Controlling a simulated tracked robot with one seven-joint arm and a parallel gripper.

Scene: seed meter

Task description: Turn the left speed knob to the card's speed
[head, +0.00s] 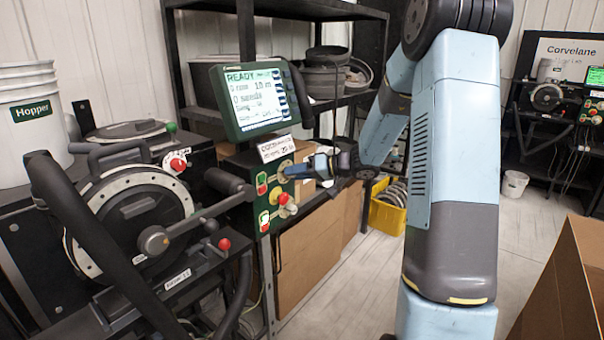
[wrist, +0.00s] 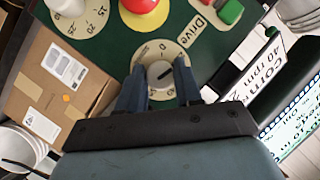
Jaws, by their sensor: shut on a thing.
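The green control panel (head: 266,203) stands below the lit screen. My gripper (head: 288,172) reaches it from the right, at its upper part. In the wrist view, my gripper's two fingers (wrist: 160,88) stand on either side of a pale round knob (wrist: 159,74) and are shut on it. A cream dial with small marks surrounds the knob; its setting is not clear. A second knob (wrist: 66,6) with a numbered dial is at the wrist view's upper left. The white card (head: 276,148) sits above the panel; in the wrist view the card (wrist: 268,68) reads corn and 40 rpm, partly cut off.
A red emergency button on yellow (wrist: 146,8) and a green button (wrist: 229,11) are close to the held knob. The screen (head: 254,98) shows READY. A seed-meter wheel (head: 135,215) and lever stand at left. A yellow bin (head: 385,218) is on the floor.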

